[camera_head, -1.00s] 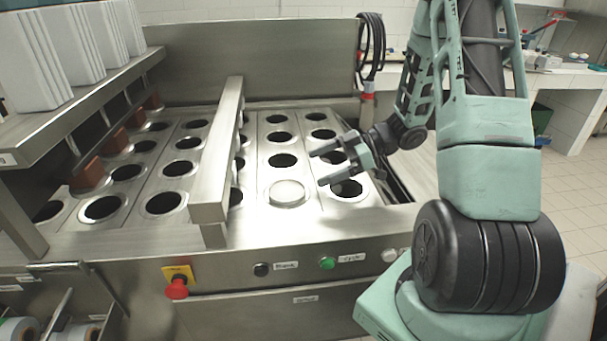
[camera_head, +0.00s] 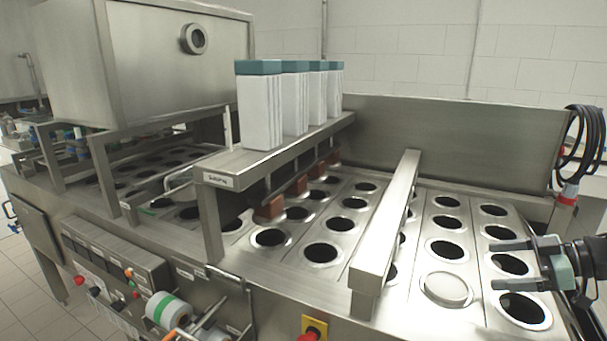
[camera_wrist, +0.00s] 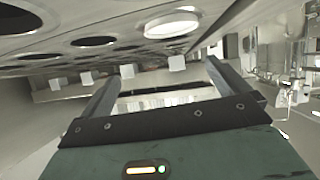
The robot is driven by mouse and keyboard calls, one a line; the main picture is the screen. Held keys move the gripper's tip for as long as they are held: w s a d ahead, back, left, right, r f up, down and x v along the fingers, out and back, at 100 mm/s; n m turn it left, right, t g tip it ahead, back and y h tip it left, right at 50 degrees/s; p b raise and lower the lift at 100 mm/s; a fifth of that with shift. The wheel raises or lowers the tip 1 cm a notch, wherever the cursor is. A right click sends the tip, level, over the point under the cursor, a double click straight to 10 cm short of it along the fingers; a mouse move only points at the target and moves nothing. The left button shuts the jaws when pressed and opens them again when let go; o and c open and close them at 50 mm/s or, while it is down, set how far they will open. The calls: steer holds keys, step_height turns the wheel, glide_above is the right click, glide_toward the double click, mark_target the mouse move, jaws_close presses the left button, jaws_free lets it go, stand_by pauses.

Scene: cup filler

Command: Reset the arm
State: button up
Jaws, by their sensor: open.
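My gripper (camera_head: 519,266) is at the right edge of the head view. Its two grey fingers point left, apart and empty, above the rightmost column of round holes in the steel cup filler (camera_head: 447,205). In the wrist view the two fingers (camera_wrist: 158,78) stand spread with nothing between them. The filler's underside-up deck with dark holes (camera_wrist: 93,41) shows along the top of that view. Most of my arm is outside the head view.
A lidded hole (camera_head: 446,289) lies left of my gripper. A raised steel bar (camera_head: 388,225) crosses the deck. White cup stacks (camera_head: 262,110) stand on a shelf at the left. A black cable coil (camera_head: 584,140) hangs at the back right.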

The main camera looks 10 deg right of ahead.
steer(key=w+a+r+m+h, duration=0.35)
steer(key=w+m+h, duration=0.3)
steer(key=h, duration=0.35)
steer(key=s+a+m+g, duration=0.1)
steer(key=s+a, duration=0.3)
steer(key=s+a+m+g, duration=0.1)
steer(key=s+a+g, duration=0.1)
steer(key=s, duration=0.3)
steer(key=s+a+m+g, duration=0.2)
steer(key=s+a, duration=0.2)
steer(key=a, duration=0.1)
steer(key=shift+s+a+f, duration=0.25)
steer(key=shift+a+f, duration=0.1)
steer(key=s+a+r+n+g, duration=0.1)
steer(key=s+a+n, duration=0.2)
steer(key=s+a, duration=0.3)
steer(key=s+a+r+n+g, duration=0.1)
steer(key=s+a+n+g, duration=0.1)
steer(key=s+a+n, duration=0.2)
steer(key=s+a, duration=0.3)
steer(key=a, duration=0.5)
steer(key=shift+s, duration=0.15)
